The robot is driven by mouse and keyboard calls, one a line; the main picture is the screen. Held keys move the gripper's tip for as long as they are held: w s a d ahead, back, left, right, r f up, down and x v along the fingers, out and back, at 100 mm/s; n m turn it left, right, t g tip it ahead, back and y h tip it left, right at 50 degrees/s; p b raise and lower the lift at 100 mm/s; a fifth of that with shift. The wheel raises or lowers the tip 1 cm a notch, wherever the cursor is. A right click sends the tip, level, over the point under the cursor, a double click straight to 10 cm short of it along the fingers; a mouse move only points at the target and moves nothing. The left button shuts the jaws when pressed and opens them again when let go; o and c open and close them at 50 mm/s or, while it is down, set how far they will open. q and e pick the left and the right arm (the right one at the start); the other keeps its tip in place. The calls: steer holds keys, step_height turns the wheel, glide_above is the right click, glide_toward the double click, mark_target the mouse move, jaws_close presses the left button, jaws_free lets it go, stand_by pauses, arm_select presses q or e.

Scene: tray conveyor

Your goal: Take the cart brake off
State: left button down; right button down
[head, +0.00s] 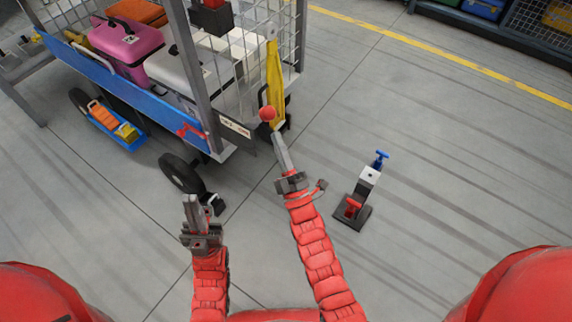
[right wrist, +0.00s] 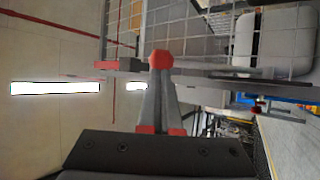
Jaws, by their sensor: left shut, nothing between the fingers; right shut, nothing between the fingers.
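The cart (head: 165,97) stands at the upper left, with mesh sides and a blue edge rail. A red ball knob (head: 267,113) is at its near right corner, beside a small label plate (head: 235,127) whose text I cannot read. A yellow bar (head: 275,85) hangs behind the knob. My right gripper (head: 278,138) is shut and empty, its tips close to the knob. In the right wrist view the knob (right wrist: 160,60) appears at the fingertips; I cannot tell whether they touch. My left gripper (head: 190,198) is shut and empty, near a black cart wheel (head: 181,173).
The cart carries a pink case (head: 126,40) and a white case (head: 180,70). A small stand (head: 352,213) with blue and red handles is on the floor to the right. Shelving (head: 500,35) lines the upper right. Open grey floor lies between.

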mark_target(269, 120)
steer(key=shift+x, duration=1.45)
steer(key=shift+w+a+r+n+g+p, duration=0.1)
steer(key=shift+a+r+n+g+p, duration=0.2)
steer(key=shift+r+p, duration=0.35)
steer(key=w+a+r+n+g+p, duration=0.4)
steer(key=w+a+r+g+p, duration=0.2)
steer(key=a+p, duration=0.4)
steer(key=shift+w+a+r+h+p, duration=0.15)
steer(key=shift+w+r+h+p, duration=0.15)
steer(key=shift+w+r+p, duration=0.75)
steer(key=shift+s+r, duration=0.1)
steer(key=shift+s, duration=0.35)
